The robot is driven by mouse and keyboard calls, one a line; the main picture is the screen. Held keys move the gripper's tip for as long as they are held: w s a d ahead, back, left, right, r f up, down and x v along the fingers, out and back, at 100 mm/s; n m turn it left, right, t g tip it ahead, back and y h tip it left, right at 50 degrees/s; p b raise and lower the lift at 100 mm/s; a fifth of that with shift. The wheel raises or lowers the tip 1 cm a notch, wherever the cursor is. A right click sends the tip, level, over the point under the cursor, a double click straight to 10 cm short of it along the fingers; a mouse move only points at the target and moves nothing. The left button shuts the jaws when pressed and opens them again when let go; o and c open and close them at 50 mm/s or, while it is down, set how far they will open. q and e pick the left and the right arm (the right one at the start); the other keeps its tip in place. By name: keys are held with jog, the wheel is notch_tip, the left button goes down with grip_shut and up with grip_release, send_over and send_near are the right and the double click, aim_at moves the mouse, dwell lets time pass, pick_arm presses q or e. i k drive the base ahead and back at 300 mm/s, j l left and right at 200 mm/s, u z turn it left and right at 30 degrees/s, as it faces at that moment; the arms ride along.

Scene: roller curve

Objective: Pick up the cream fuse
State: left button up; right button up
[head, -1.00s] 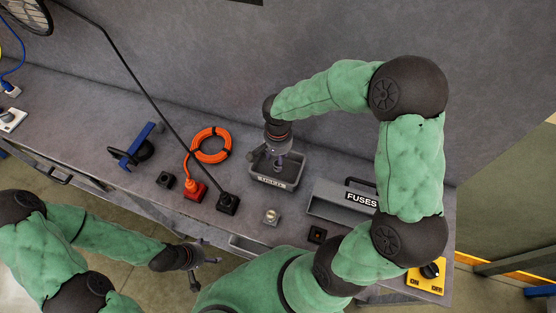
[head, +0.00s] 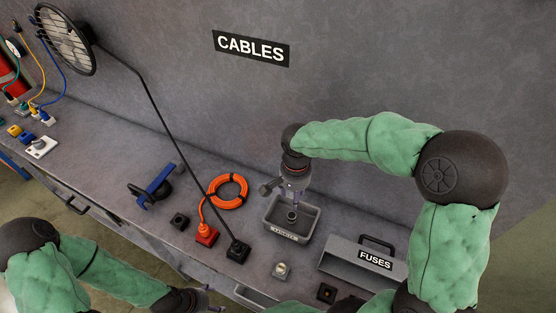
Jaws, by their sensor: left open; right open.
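I cannot clearly make out a cream fuse. A small pale, rounded piece on a square base (head: 281,270) stands near the bench's front edge, and it is too small to identify. My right gripper (head: 292,213) is open and points down over the small grey tray (head: 305,233), which bears a label too small to read. The gripper hides part of the tray's inside, and I cannot tell what lies there. My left gripper (head: 210,305) is open at the bottom edge, in front of the bench and partly cut off.
The grey FUSES box (head: 347,262) stands right of the tray. Left of it are an orange cable coil (head: 229,178), a red block (head: 206,235), black blocks and a blue clamp-like tool (head: 157,184). A thin black lamp arm (head: 170,132) slants across the bench.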

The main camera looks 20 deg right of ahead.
aim_at(280, 266)
jog(key=k+j, duration=0.8)
jog(key=k, duration=0.05)
